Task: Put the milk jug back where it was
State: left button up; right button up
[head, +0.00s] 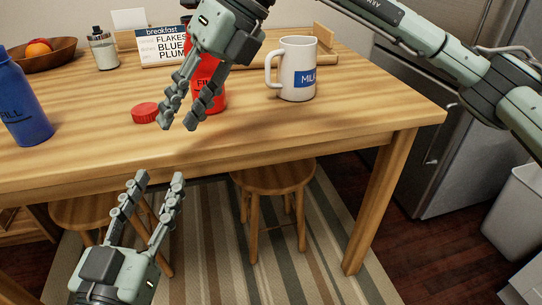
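The white milk jug (297,70), with a blue label reading MILK and its handle to the left, stands upright on the wooden table near its right end. My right gripper (176,120) reaches over the table from the upper right. Its fingers are spread and empty, left of the jug and in front of a red bottle. My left gripper (160,180) is in front of the table's near edge, low in the view. Its fingers are apart with nothing between them.
The red bottle (214,92) is partly hidden by my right gripper. A red lid (145,112) lies beside it. A blue bottle (22,105) stands at the left. A breakfast card (163,46), a wooden tray (325,47), a shaker (103,50) and a fruit bowl (58,58) are behind.

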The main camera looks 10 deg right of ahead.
jog(key=s+a+n+g+y, duration=0.1)
jog(key=s+a+g+y, duration=0.4)
jog(key=s+a, duration=0.5)
jog(key=s+r+m+g+y, duration=0.25)
jog(key=s+r+y, duration=0.25)
jog(key=r+y, duration=0.35)
jog(key=w+d+f+m+t+h, duration=0.1)
jog(key=w+d+m+t, duration=0.45)
jog(key=m+t, duration=0.85)
jog(key=w+d+f+m+t+h, duration=0.25)
jog(key=d+m+t, duration=0.55)
jog(key=m+t, duration=0.5)
jog(key=d+f+m+h, duration=0.8)
jog(key=f+m+h, duration=0.2)
jog(key=f, duration=0.4)
jog(key=shift+w+h, duration=0.3)
jog(key=shift+h, duration=0.1)
